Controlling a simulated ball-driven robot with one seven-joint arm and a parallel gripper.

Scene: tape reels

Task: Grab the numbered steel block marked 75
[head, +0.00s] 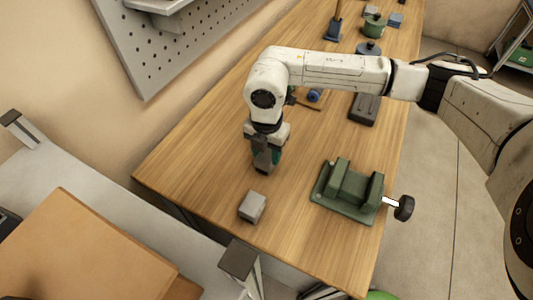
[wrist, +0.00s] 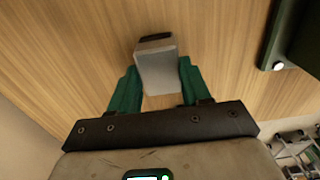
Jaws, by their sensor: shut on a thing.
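My gripper (head: 265,158) points down over the wooden table, left of the green vise. In the wrist view, its two green fingers (wrist: 157,72) are shut on a grey steel block (wrist: 158,75) with a dark far end. The held block also shows in the head view (head: 263,162), partly covered by the fingers. I cannot tell whether it touches the table. A second grey block (head: 252,206) lies on the table just in front of the gripper, apart from it. No number is readable on either block.
The green vise (head: 347,191) with its dark handle knob (head: 404,208) stands to the right and shows at the wrist view's right edge (wrist: 297,35). A dark box (head: 364,109) lies farther back. A pegboard (head: 185,45) hangs at the left wall. Bare wood surrounds the gripper.

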